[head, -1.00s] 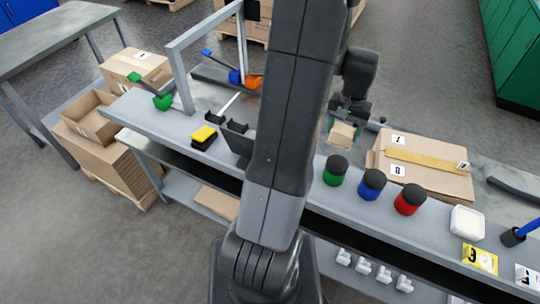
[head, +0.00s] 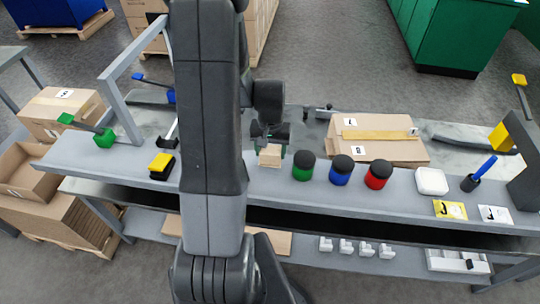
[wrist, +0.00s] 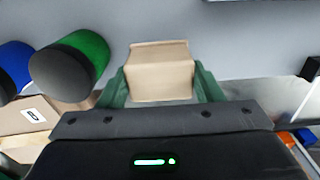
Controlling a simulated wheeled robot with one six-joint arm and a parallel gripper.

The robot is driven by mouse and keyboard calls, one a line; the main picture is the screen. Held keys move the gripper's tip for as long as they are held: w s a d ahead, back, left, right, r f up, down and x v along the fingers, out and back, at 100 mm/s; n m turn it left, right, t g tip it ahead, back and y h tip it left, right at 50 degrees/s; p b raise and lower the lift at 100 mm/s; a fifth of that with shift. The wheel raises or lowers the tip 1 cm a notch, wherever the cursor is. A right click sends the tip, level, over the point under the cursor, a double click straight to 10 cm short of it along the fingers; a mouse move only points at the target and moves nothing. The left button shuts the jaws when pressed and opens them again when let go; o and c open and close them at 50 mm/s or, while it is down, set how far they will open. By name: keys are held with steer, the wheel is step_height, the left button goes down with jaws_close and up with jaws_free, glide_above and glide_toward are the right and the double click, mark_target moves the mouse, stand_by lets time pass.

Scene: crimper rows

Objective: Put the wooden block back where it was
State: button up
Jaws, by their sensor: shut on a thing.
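The wooden block (head: 270,156) is a pale, tan block in the head view, left of the green jar. My gripper (head: 270,146) is above the grey shelf and shut on the block. In the wrist view the block (wrist: 160,72) sits between the two green fingers of my gripper (wrist: 161,84). The grey shelf surface shows beyond it. I cannot tell whether the block touches the shelf.
Green (head: 304,166), blue (head: 341,170) and red (head: 377,175) jars with black lids stand right of the block. A cardboard box (head: 385,150) lies behind them. A white container (head: 432,181) is further right. A yellow-and-black item (head: 162,166) is left of my arm.

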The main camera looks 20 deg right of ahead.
mark_target(271, 156)
steer(key=shift+f, duration=1.35)
steer(key=shift+f, duration=0.2)
steer(key=o, duration=0.9)
steer(key=shift+r, duration=0.15)
step_height(271, 156, up, 12)
steer(key=shift+r, duration=0.1)
